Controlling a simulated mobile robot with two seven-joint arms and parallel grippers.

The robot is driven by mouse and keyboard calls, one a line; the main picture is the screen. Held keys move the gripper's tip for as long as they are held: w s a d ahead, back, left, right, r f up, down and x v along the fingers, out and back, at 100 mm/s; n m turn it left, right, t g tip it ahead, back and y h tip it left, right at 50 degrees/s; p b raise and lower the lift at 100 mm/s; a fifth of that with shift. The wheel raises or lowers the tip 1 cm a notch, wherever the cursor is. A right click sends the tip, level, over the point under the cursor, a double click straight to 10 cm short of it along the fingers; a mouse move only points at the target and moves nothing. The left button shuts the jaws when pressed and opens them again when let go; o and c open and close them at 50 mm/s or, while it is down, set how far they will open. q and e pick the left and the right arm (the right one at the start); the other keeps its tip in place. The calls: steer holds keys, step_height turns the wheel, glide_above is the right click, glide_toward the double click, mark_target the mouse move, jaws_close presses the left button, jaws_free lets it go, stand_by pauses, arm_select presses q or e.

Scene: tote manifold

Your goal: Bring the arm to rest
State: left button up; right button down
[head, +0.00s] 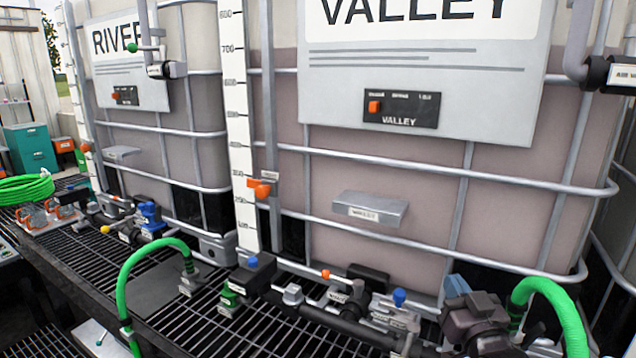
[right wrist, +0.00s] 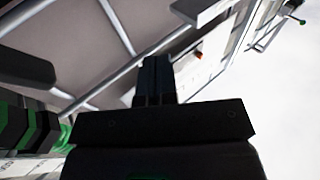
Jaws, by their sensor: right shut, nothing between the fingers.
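My right gripper (right wrist: 153,80) shows in the right wrist view, its two dark fingers together with nothing between them. Its wide black body fills the lower middle of that view. The fingers stand out against the pinkish tank wall and the grey cage bars (right wrist: 120,82), and I cannot tell how far apart they are. In the head view I cannot clearly pick out the right gripper among the dark fittings at the lower right. My left gripper is not in view.
The VALLEY tote (head: 400,180) stands at the centre right, the RIVER tote (head: 165,110) at the left. Pipes, valves and a pump (head: 475,318) line the grating (head: 215,325) below. Green hoses (head: 124,290) arch upward in front. A grey ledge (head: 370,208) juts from the VALLEY tote.

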steer(key=s+f+g+h, duration=0.1)
steer(key=s+f+g, duration=0.15)
steer(key=f, duration=0.35)
steer(key=s+d+f+g, duration=0.1)
steer(key=s+f, duration=0.3)
steer(key=f, duration=0.3)
steer(key=s+f+g+h, duration=0.1)
steer(key=s+f, duration=0.2)
steer(key=f, duration=0.3)
steer(key=s+d+f+g, duration=0.1)
steer(key=s+f+g, duration=0.3)
steer(key=s+f, duration=0.8)
steer(key=s, duration=0.4)
steer(key=shift+d, duration=0.4)
